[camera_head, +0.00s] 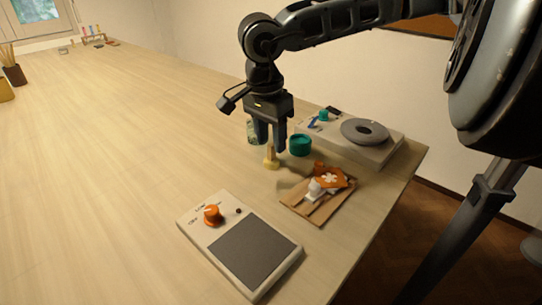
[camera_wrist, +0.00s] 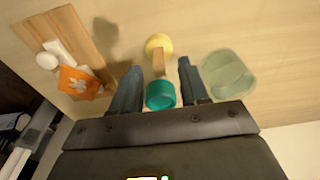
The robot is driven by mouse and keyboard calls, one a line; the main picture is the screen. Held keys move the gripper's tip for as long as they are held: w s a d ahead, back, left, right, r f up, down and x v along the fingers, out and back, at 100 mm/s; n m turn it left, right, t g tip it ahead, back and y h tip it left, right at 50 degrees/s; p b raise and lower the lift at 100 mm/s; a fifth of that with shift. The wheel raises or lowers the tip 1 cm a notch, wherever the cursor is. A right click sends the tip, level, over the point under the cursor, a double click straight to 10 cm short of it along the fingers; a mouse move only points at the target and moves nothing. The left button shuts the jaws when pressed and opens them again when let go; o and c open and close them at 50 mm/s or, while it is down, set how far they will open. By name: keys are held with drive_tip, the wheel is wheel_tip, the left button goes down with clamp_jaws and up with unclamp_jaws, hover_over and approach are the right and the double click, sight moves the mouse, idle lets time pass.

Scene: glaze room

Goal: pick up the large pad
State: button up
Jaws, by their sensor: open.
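A yellow round pad with an upright wooden handle (camera_head: 271,163) stands on the table directly below my gripper (camera_head: 270,143); I take it as the large pad, though nothing labels it. In the wrist view the yellow pad (camera_wrist: 158,43) appears just beyond the fingertips. Its handle points toward the camera, in line with the gap between the fingers of my gripper (camera_wrist: 160,67). The fingers are open, one to each side of the handle, with no clear contact.
A teal pot (camera_head: 300,145) stands close right of my gripper, and a greenish glass jar (camera_head: 252,132) close left. A wooden board (camera_head: 323,213) holds orange and white items. A white device with a dark plate (camera_head: 255,250) lies in front.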

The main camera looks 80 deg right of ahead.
sight(272, 155)
drive_tip(key=shift+s+d+f, duration=0.1)
drive_tip(key=shift+d+f, duration=0.05)
drive_tip(key=shift+f, duration=1.3)
clamp_jaws()
